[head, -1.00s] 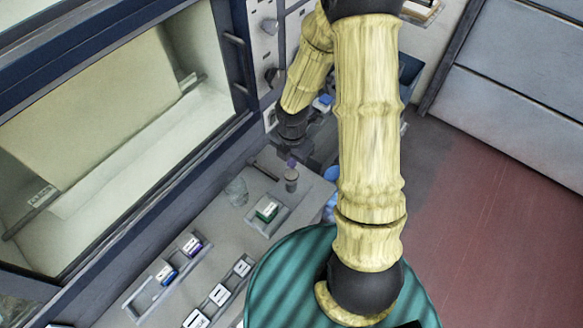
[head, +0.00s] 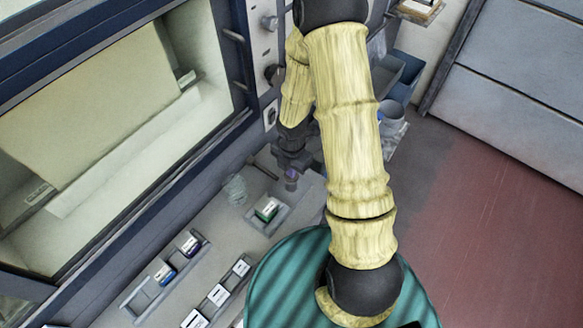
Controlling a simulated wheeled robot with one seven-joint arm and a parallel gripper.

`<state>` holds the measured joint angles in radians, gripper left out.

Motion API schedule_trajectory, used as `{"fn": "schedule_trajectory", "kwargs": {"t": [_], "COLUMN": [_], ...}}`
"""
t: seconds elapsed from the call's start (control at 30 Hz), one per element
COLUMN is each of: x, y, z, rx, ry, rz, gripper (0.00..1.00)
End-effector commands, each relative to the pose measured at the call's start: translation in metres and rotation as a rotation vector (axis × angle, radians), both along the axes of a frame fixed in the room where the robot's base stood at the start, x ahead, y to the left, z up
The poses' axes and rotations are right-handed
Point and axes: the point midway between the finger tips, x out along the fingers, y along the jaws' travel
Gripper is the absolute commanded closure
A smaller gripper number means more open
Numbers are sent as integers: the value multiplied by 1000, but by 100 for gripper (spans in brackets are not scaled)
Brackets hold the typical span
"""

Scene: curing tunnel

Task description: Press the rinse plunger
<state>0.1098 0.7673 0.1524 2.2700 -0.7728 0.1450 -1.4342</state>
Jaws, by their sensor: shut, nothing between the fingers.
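A small grey cylinder with a purple top (head: 291,179), which looks like the rinse plunger, stands on the grey bench in the head view, near the bench's far right end. My gripper (head: 292,163) is shut and empty, pointing down right at the purple top. In this view the fingertips overlap the top's upper edge. They seem to touch it, but the contact is too small to be sure. The gripper partly hides the top.
A clear glass vessel (head: 235,189) and a small tray with a green-labelled box (head: 267,209) stand close by on the bench. Racks with labelled boxes (head: 178,259) lie nearer. A panel with knobs (head: 270,72) rises behind. Grey bins (head: 393,112) stand to the right.

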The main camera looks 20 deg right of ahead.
Motion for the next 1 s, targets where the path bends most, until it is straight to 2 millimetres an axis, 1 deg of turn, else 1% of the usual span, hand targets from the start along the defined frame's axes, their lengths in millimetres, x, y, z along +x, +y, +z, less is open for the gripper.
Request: {"fn": "schedule_trajectory", "kwargs": {"t": [0.03,0.1,0.57,0.67,0.77,1.0], "x": [-1,-1,-3,-3,-3,-2], "y": [0,0,0,0,0,1], "z": [-9,-13,-12,-7,3,34], "rx": [0,0,0,-1,-1,0], "ry": [2,2,9,9,8,0], "rz": [1,2,1,2,2,3], "gripper": [100,100,100,100,100,100]}}
